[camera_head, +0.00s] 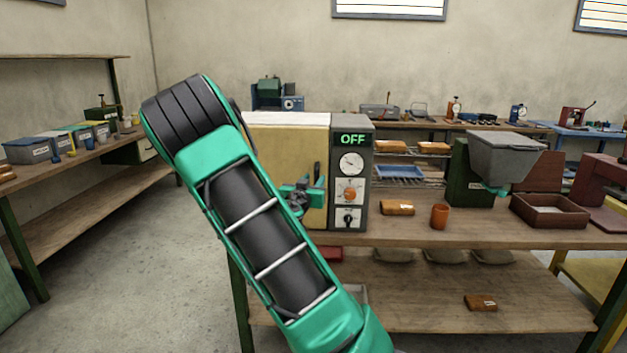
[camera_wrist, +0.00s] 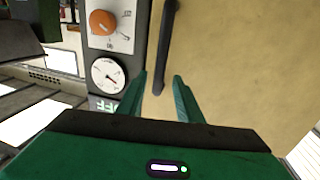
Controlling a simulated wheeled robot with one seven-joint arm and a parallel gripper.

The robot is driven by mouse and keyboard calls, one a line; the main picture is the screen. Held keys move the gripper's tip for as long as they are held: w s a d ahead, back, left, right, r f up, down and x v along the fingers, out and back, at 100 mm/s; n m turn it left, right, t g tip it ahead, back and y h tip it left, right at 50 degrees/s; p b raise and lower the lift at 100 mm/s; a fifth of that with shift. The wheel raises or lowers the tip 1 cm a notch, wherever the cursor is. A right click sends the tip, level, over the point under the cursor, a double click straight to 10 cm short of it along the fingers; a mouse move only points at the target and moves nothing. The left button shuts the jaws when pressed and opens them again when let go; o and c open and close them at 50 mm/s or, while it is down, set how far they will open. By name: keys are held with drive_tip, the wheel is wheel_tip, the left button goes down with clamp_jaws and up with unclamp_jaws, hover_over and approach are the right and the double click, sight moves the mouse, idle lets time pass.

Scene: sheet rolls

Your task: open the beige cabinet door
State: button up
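The beige cabinet door (camera_head: 285,150) is on the front of a box on the workbench, left of a grey control panel (camera_head: 362,190). It looks shut. My arm hides its left and lower parts. In the wrist view the door (camera_wrist: 235,60) fills the right side, with a dark bar handle (camera_wrist: 166,45) near its edge by the panel. My gripper (camera_wrist: 160,76) is open, with one green finger on each side of the handle's lower end in the picture. I cannot tell whether the fingers touch it. In the head view my gripper (camera_head: 304,196) is close in front of the door.
The panel has a lit OFF display (camera_head: 352,139), a gauge and an orange knob (camera_head: 349,194). Floor at the left is clear.

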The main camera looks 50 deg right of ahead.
sight(316, 178)
drive_tip(key=shift+x, duration=1.7)
clamp_jaws()
drive_tip(key=shift+s, duration=0.1)
